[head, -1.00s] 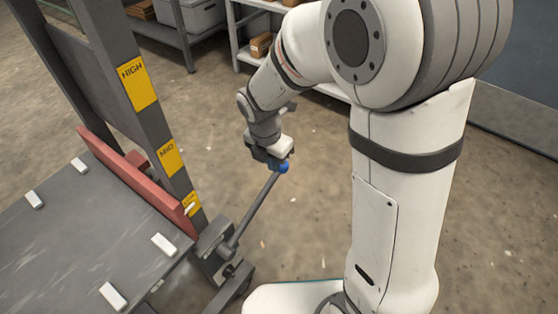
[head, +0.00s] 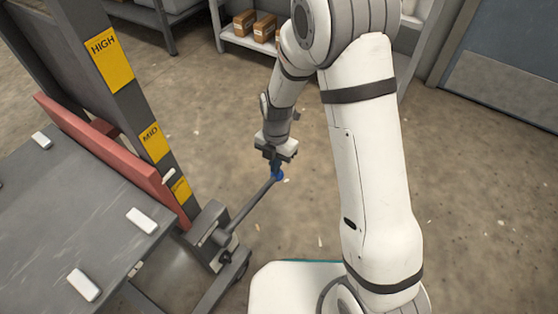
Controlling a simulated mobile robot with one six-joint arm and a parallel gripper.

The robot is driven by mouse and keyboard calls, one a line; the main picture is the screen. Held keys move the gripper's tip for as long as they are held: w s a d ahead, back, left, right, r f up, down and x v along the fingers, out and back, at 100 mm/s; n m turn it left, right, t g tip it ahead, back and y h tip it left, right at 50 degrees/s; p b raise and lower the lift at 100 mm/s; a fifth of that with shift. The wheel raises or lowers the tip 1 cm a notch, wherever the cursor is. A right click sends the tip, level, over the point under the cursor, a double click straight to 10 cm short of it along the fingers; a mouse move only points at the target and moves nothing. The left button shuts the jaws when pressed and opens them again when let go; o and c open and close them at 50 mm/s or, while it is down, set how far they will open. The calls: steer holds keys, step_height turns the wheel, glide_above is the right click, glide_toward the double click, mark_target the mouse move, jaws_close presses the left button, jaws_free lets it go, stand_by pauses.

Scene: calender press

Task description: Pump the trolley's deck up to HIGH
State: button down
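The trolley's grey deck (head: 75,205) is at the left, with white pads on it and a red plate (head: 110,150) along its mast side. The mast has yellow labels: HIGH (head: 108,58), MID (head: 154,143) and a partly covered lowest one (head: 181,188). A white pointer (head: 168,177) at the plate's end sits by the upper edge of the lowest label, below MID. The pump lever (head: 248,208) slants up from the trolley's foot to a blue knob (head: 278,175). My gripper (head: 274,163) points down and is shut on the knob; its fingertips are partly hidden.
A shelf with brown boxes (head: 244,24) stands at the back, with another shelf (head: 150,14) to its left. A grey-blue door (head: 510,60) is at the back right. The concrete floor (head: 470,200) on the right is clear.

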steer(key=shift+s+f+b, duration=0.3)
steer(key=shift+f+b, duration=0.05)
steer(key=shift+f, duration=0.6)
steer(key=r+p, duration=0.1)
steer(key=a+r+p, duration=0.1)
steer(key=r, duration=0.1)
steer(key=r+p, duration=0.1)
steer(key=r, duration=0.1)
steer(key=shift+s+a, duration=0.15)
steer(key=shift+s, duration=0.15)
steer(key=w+d+r+p, duration=0.1)
steer(key=w+r+p, duration=0.2)
steer(key=r, duration=0.5)
steer(key=shift+w+d+r+p, duration=0.25)
steer(key=shift+w+d+p, duration=0.15)
steer(key=shift+w, duration=0.5)
steer(key=shift+r, duration=0.1)
